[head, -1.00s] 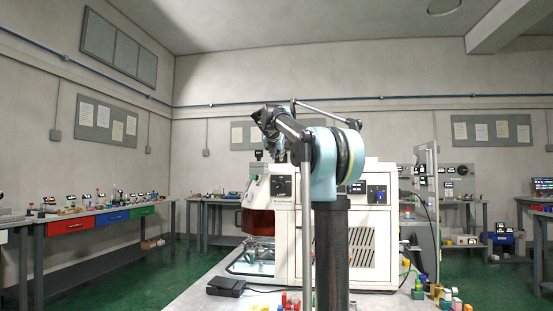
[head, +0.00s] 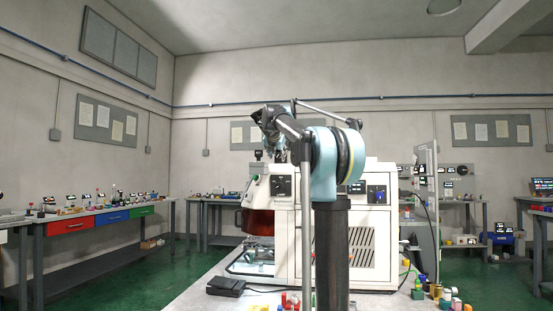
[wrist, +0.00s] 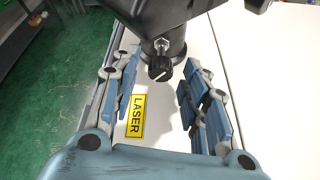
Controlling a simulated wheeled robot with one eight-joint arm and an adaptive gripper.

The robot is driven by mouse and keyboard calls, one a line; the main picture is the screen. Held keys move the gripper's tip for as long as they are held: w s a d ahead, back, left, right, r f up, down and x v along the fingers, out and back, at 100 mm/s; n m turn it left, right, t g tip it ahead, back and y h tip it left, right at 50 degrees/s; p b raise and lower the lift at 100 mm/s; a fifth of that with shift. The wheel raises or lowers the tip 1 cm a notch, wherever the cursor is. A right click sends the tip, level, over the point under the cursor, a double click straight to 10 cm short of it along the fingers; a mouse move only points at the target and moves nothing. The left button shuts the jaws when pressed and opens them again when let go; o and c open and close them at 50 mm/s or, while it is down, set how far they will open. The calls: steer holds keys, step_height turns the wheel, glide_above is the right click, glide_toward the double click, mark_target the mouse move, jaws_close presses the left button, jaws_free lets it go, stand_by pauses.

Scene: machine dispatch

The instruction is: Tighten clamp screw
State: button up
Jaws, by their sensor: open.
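The clamp screw (wrist: 160,69) is a small black knob on a metal shank. In the wrist view it sticks out from a dark cylindrical part of the machine (wrist: 174,46). My gripper (wrist: 159,76) is open, with one blue-grey finger on each side of the knob and visible gaps between. In the head view the white machine (head: 283,228) stands on the table, and my arm covers part of it. The gripper's fingers and the clamp screw cannot be made out clearly there.
A yellow LASER label (wrist: 137,116) lies on the white machine surface below the knob. A black pedal-like box (head: 226,286) and several small coloured parts (head: 290,300) are on the table. Green floor (head: 130,277) is open to the left.

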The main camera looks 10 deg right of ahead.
steer(key=v, duration=1.1)
steer(key=shift+s, duration=0.35)
